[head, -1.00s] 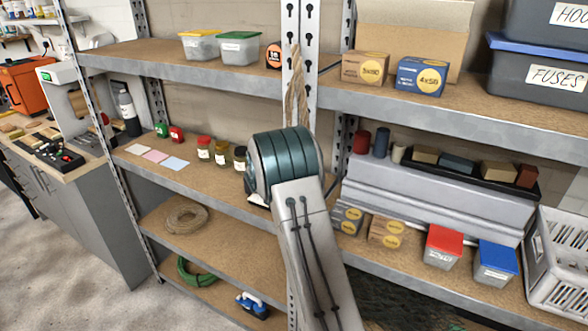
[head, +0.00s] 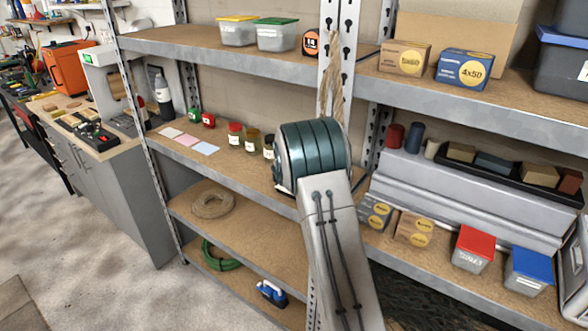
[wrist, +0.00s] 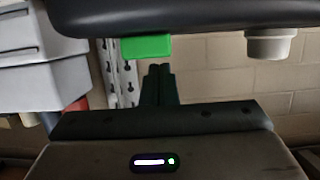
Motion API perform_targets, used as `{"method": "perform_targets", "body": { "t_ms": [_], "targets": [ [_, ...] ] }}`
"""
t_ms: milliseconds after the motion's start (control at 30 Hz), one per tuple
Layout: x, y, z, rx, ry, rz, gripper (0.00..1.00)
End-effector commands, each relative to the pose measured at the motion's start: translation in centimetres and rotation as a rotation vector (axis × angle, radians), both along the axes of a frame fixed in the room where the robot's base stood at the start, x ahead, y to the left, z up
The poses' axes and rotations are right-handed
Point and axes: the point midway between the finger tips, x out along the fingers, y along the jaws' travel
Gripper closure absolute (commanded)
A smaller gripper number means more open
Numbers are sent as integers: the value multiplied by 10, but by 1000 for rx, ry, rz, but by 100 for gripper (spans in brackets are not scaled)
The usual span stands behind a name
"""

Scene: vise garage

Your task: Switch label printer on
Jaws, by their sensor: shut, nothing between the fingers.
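In the wrist view, a dark rounded body (wrist: 180,14) fills the top edge; it may be the label printer, but I see no label to confirm it. A bright green block (wrist: 146,46) and a short white knob (wrist: 269,43) stick out from it. My gripper (wrist: 158,70) is shut and empty, its dark fingers together. The fingertips show just under the green block in the picture, with a small gap; I cannot tell the depth between them. In the head view my arm hides the gripper, and I cannot make out the label printer.
A long shelf rack (head: 190,158) runs across the head view, with jars, boxes (head: 465,70) and small lidded bins on it. A perforated upright (head: 337,40) stands behind my arm. A white machine (head: 100,58) stands on the left workbench.

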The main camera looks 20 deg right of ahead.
Motion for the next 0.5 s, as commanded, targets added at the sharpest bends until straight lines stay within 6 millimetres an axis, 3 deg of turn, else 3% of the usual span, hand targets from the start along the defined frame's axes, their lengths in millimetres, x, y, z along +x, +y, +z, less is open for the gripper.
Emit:
{"method": "perform_targets", "body": {
  "t_ms": [33,167,233,500],
  "targets": [
    [-1,1,13,-1,-1,0,100],
    [-2,2,29,0,-1,-1,100],
    [-12,18,22,2,-1,4,100],
    [-54,71,29,0,-2,3,100]
  ]
}}
